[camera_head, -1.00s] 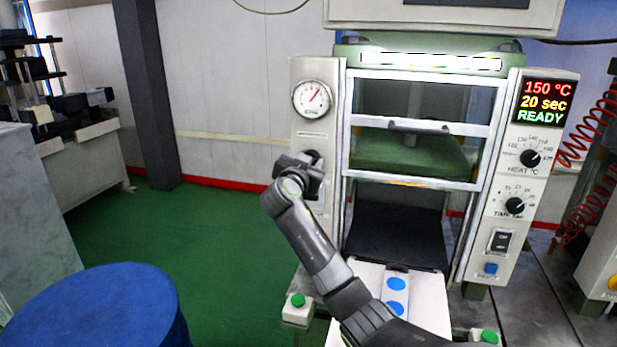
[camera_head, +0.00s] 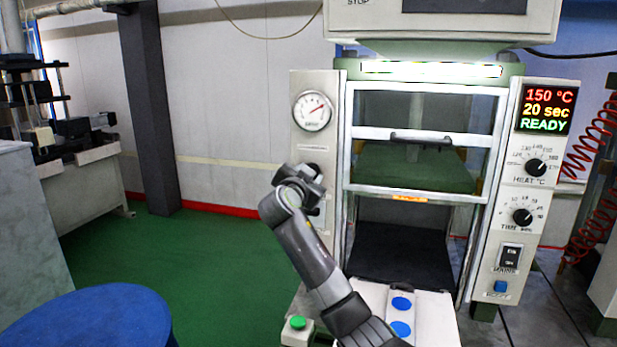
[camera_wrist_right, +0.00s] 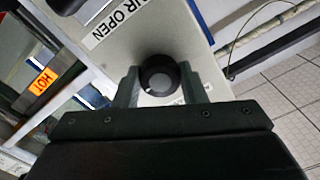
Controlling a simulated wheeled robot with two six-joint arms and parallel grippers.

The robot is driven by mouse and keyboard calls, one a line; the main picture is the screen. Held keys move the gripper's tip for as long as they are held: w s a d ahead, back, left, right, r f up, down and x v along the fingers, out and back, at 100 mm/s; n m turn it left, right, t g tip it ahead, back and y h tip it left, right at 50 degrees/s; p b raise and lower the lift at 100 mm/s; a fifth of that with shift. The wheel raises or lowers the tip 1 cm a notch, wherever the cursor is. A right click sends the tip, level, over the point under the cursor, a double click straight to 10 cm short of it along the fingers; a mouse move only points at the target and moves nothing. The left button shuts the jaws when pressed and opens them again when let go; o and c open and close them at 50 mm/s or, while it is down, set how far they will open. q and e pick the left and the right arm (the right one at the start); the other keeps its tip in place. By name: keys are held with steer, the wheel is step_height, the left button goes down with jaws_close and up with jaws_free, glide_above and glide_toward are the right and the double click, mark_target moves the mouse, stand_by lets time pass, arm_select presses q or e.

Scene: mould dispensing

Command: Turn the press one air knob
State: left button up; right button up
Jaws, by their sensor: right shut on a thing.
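The air knob (camera_wrist_right: 160,78) is round and black with a grey face and a white mark at its lower left edge. It sits on the white panel below the label "AIR OPEN" (camera_wrist_right: 118,22) in the right wrist view. My right gripper (camera_wrist_right: 161,84) is shut on the knob, with a finger on either side. In the head view my right gripper (camera_head: 303,183) is against the press's left panel and hides most of the knob. The pressure gauge (camera_head: 312,111) above it has a red needle pointing up and right. My left gripper is not in view.
The press display (camera_head: 548,108) reads 150 °C, 20 sec, READY. A glass door with a dark handle (camera_head: 421,137) stands right of my gripper. An orange HOT label (camera_wrist_right: 43,80) is on the press. A blue drum (camera_head: 85,325) is at lower left; green floor (camera_head: 185,265) is open.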

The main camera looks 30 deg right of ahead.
steer(key=o, duration=1)
steer(key=shift+b+v, duration=2.3)
steer(key=shift+v, duration=6.45)
steer(key=shift+f, duration=0.1)
